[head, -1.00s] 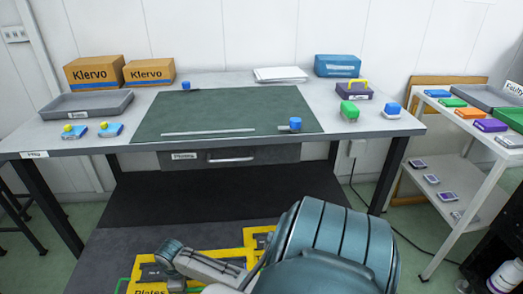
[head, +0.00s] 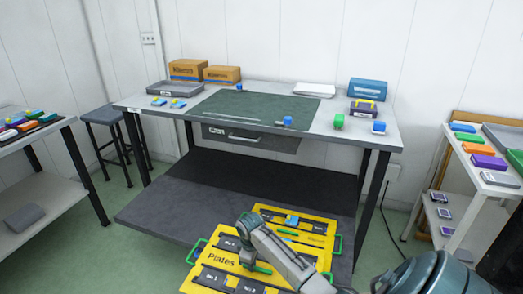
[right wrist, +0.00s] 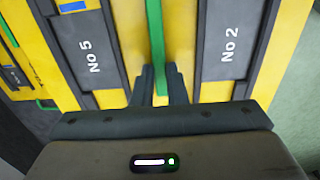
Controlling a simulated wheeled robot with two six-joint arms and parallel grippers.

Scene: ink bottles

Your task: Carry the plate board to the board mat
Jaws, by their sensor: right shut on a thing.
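The plate board (head: 222,258) is yellow, with dark numbered panels, green handles and the word Plates on it. It is low in front of me in the head view and also fills much of the right wrist view (right wrist: 122,50). My right gripper (head: 248,262) is shut on the green bar at the board's middle; in the right wrist view the fingers (right wrist: 160,78) sit either side of the bar (right wrist: 155,30). A green mat (head: 245,106) lies on the worktable; I cannot tell whether it is the board mat. My left gripper is out of view.
The worktable (head: 350,131) stands ahead, with a dark low platform (head: 165,212) beneath and in front of it. A white shelf unit (head: 478,178) is at the right, another table (head: 45,135) and a stool (head: 105,116) at the left. Green floor (head: 95,265) is open at the left.

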